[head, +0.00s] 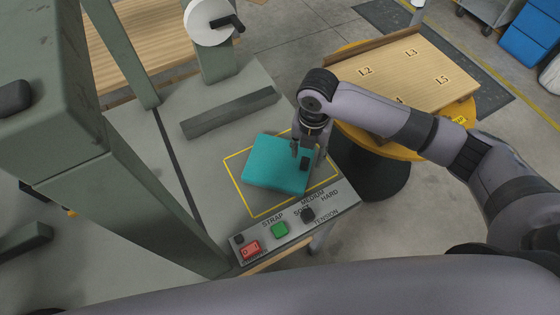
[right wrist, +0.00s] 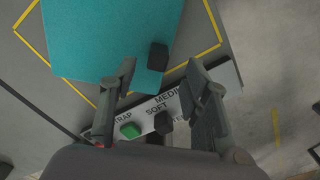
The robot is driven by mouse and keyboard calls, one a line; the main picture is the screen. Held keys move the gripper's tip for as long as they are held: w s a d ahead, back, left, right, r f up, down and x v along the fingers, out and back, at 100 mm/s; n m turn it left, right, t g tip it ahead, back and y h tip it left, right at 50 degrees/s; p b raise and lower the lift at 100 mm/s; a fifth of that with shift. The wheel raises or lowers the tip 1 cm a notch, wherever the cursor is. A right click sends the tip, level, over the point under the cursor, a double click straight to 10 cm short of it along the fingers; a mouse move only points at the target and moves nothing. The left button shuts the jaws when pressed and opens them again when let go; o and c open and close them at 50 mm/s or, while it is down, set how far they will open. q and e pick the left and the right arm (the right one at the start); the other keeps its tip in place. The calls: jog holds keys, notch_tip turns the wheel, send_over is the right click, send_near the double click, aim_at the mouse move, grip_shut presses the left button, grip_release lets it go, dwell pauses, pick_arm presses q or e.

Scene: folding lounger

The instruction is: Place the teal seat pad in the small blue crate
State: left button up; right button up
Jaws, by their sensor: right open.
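The teal seat pad (head: 274,165) lies flat on the grey machine table, mostly inside a yellow outline. It also shows in the right wrist view (right wrist: 105,35). A small dark block (right wrist: 158,57) sits at the pad's edge. My right gripper (head: 303,152) is over the pad's right edge in the head view. Its two fingers (right wrist: 160,68) are apart in the right wrist view, with the dark block between their tips; contact cannot be told. Blue containers (head: 530,38) stand at the far right edge; I cannot tell whether one is the small blue crate. My left gripper is out of view.
A control panel (head: 262,238) with red and green buttons and a dark knob lines the table's front edge. Green machine posts (head: 125,130) rise at left. A round yellow stand (head: 455,123) carries a wooden board (head: 400,75) behind my right arm.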

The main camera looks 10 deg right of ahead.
aim_at(305, 160)
jog(key=shift+f, duration=0.4)
notch_tip(305, 160, down, 4)
jog(key=shift+a+f+p, duration=0.1)
jog(key=shift+f+p, duration=0.1)
jog(key=shift+p, duration=0.55)
grip_shut()
jog(key=shift+w, duration=0.1)
